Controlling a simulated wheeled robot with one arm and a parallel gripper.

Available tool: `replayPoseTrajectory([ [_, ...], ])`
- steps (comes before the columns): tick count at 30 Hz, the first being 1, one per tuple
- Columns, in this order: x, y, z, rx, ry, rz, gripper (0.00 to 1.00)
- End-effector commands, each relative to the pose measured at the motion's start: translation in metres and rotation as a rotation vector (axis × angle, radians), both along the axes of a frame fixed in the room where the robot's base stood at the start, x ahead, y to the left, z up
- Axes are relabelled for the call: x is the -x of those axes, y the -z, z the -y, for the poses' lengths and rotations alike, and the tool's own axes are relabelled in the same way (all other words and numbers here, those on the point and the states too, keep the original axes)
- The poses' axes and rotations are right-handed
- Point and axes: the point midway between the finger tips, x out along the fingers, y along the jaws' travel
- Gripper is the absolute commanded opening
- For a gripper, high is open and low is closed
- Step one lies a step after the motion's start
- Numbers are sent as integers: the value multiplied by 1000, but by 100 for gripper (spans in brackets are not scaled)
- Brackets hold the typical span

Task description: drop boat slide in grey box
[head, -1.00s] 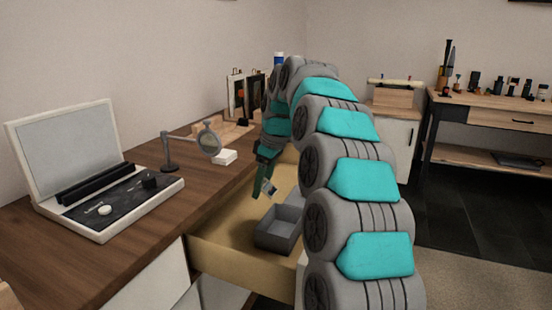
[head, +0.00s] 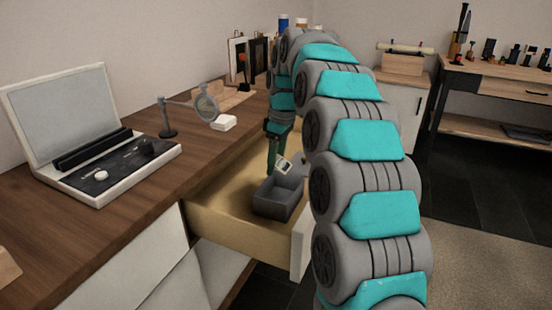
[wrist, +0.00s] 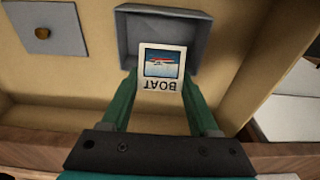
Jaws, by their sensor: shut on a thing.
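The boat slide (wrist: 162,68) is a small white-framed square with a boat picture and the word BOAT, upside down in the wrist view. My gripper (wrist: 160,88) has its green fingers shut on the slide. In the head view the slide (head: 283,165) hangs from my gripper (head: 275,158) above the grey box. The grey box (head: 270,209) is an open tray in the pulled-out drawer. In the wrist view the slide overlaps the opening of the grey box (wrist: 125,40), and part of the box floor is hidden behind it.
The open wooden drawer (head: 225,218) surrounds the box. A grey square with an orange-brown knob (wrist: 42,32) lies in it.

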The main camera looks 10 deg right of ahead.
Motion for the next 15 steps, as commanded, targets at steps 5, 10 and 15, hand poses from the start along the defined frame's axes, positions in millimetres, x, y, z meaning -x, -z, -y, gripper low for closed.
replayPoseTrajectory([
  [5, 0, 17, 0, 0, 0, -1, 10],
  [10, 0, 33, 0, -1, 0, -1, 10],
  [15, 1, 48, 0, 0, 0, -1, 10],
])
